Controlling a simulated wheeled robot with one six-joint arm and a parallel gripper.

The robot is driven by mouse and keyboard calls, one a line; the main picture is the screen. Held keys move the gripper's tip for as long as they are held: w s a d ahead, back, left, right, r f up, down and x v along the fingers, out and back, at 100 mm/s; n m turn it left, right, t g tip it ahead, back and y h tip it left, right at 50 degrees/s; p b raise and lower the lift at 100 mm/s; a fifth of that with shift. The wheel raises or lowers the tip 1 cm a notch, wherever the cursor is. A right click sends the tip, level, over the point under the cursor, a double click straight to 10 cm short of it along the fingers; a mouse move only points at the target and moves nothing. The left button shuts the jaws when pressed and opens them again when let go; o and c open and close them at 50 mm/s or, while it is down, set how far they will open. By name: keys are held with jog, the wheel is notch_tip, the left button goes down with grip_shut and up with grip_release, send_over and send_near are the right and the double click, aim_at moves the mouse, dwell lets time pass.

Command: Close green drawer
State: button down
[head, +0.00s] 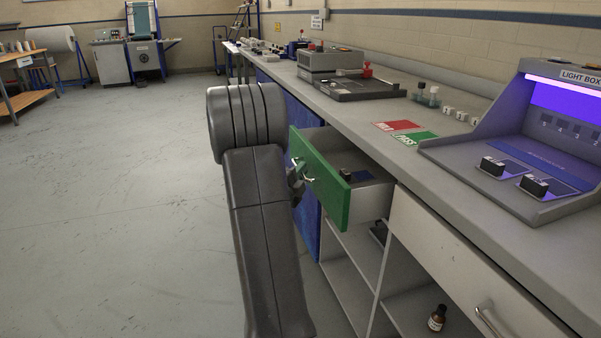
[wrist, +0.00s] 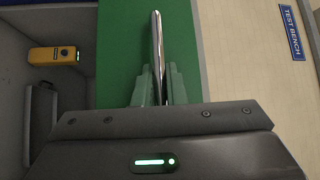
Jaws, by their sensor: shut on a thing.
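The green drawer (head: 323,182) stands open, pulled out from under the long grey bench. Its green front also fills the middle of the wrist view (wrist: 122,50). A metal bar handle (head: 308,175) is on the front, and it shows in the wrist view (wrist: 157,45) running between the fingers. My gripper (head: 297,182) is at the drawer front, partly hidden behind my arm in the head view. In the wrist view my gripper (wrist: 156,85) is shut on the handle.
A yellow device (wrist: 52,56) and a dark object lie inside the drawer. The grey bench (head: 340,115) runs along the right, with a light box (head: 540,140) on it. Open shelves below hold a brown bottle (head: 437,318). The floor (head: 120,200) at left is clear.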

jog(key=w+d+b, duration=0.1)
jog(key=d+b, duration=0.1)
jog(key=d, duration=0.2)
jog(key=w+d+b, duration=0.1)
jog(key=d+b, duration=0.1)
jog(key=d, duration=0.1)
jog(key=w+d+b, duration=0.1)
jog(key=d+b, duration=0.1)
jog(key=d, duration=0.2)
jog(key=shift+w+d+f, duration=0.1)
jog(key=shift+w+d, duration=0.2)
jog(key=shift+w, duration=0.05)
jog(key=shift+d, duration=0.2)
jog(key=shift+r, duration=0.2)
jog(key=c, duration=1.5)
grip_release()
jog(key=shift+w+d, duration=0.1)
jog(key=shift+c, duration=0.2)
jog(key=shift+o, duration=0.2)
jog(key=shift+f, duration=0.1)
jog(key=shift+f, duration=0.1)
